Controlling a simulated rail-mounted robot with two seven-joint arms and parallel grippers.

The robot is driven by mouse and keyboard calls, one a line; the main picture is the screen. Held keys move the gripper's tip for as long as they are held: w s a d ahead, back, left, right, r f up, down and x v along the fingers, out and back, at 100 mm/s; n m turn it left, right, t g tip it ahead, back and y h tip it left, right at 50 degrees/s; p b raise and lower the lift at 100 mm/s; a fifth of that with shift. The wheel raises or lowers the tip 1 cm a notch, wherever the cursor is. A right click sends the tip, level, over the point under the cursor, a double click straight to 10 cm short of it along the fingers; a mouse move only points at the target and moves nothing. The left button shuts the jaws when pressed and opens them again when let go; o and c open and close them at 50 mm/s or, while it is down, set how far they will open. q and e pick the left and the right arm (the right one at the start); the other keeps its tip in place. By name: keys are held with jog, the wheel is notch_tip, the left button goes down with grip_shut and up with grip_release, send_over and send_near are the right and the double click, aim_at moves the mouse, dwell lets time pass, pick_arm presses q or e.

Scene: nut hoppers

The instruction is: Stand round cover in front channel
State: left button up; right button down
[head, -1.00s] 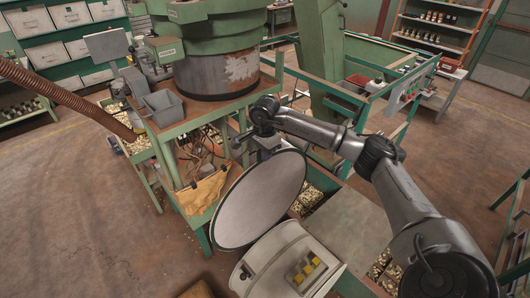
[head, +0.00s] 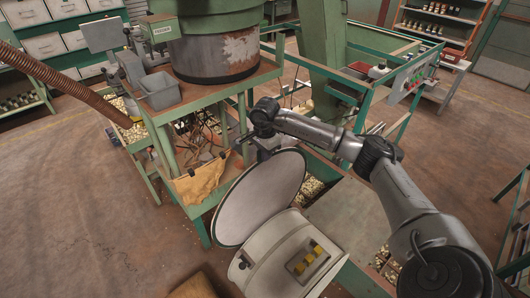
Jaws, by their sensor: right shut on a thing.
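The round cover (head: 258,198) is a large, thin, pale grey disc with a dark rim. It stands steeply tilted, its broad face turned to my view. My right gripper (head: 268,152) is shut on the cover at its upper edge. The cover's lower right edge is close to a cream-coloured machine housing (head: 268,258); I cannot tell if they touch. No front channel can be made out clearly; the area behind and under the cover is hidden. My left gripper is not in view.
A green stand (head: 222,84) with a grey bin (head: 160,91) and a large drum (head: 213,55) is behind. A tan cloth (head: 200,180) hangs left of the cover. Green railings stand to the right. The floor (head: 80,190) at left is clear.

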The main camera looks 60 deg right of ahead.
jog(key=b, duration=0.3)
send_over(265, 216)
jog(key=shift+w+d+f, duration=0.1)
jog(key=shift+f, duration=1.2)
jog(key=shift+w+d+f, duration=0.1)
jog(key=shift+f, duration=1.15)
jog(key=shift+f+b, duration=2.2)
jog(key=shift+f, duration=0.85)
jog(key=shift+f+b, duration=1.75)
jog(key=shift+f, duration=0.95)
jog(key=shift+s+f+b, duration=0.1)
jog(key=shift+f+b, duration=1.95)
jog(key=shift+f, duration=1)
jog(key=shift+f+b, duration=1.8)
jog(key=shift+f, duration=0.9)
jog(key=shift+f+b, duration=2.1)
jog(key=shift+f, duration=0.9)
jog(key=shift+f+b, duration=1.6)
jog(key=shift+f, duration=0.7)
